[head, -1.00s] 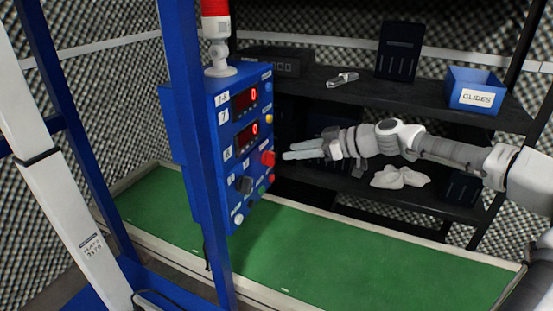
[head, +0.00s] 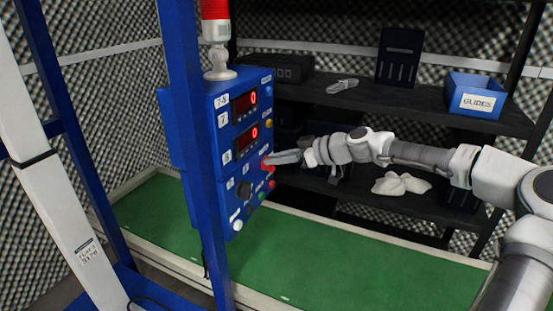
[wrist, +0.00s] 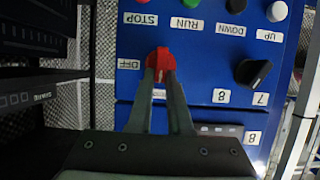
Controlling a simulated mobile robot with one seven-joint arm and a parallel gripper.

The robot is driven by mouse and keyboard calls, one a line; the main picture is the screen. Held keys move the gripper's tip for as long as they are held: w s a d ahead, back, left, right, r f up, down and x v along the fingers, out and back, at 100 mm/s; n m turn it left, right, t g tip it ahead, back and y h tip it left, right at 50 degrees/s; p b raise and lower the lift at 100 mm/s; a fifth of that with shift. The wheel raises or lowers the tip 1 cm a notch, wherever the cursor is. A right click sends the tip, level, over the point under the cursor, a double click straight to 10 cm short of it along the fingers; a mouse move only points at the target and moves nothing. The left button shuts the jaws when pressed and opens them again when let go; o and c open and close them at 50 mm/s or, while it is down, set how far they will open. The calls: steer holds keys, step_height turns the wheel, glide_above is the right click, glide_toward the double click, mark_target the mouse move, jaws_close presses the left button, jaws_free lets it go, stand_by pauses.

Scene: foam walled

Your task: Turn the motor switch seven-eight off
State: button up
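The blue control box (head: 225,185) carries the label 7-8 and two lit red displays. A red rotary switch (wrist: 160,62) sits on its face beside an OFF label (wrist: 130,64); its handle points along my fingers in the wrist view. My gripper (wrist: 160,76) has one finger on each side of this handle, close against it, and looks shut on it. In the head view my gripper (head: 272,159) reaches the box's right side from the right and partly hides the red switch (head: 266,165).
A black selector knob (wrist: 253,73) with labels 7 and 8 is beside the switch. A red stop button (wrist: 143,3), a green run button (wrist: 191,4) and further buttons line the panel. A blue post (head: 187,120) stands in front.

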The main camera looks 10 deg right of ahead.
jaws_close()
steer(key=shift+r+p, duration=0.1)
steer(key=shift+p, duration=0.35)
steer(key=shift+w+d+f+m+g+y+p, duration=0.3)
steer(key=shift+m+g+y+p, duration=0.35)
steer(key=shift+m+y+p, duration=1.15)
steer(key=shift+w+d+f+m+g+y+p, duration=0.2)
steer(key=shift+f+m+g+y+p, duration=0.35)
steer(key=shift+m+p, duration=1.4)
steer(key=shift+w+d+f+m+g+y+p, duration=0.25)
steer(key=shift+m+g+y+p, duration=0.7)
steer(key=shift+m, duration=2)
steer(key=shift+w+a+f+t, duration=0.1)
steer(key=shift+f+t, duration=0.05)
steer(key=shift+t, duration=0.1)
steer(key=o, duration=0.7)
jaws_free()
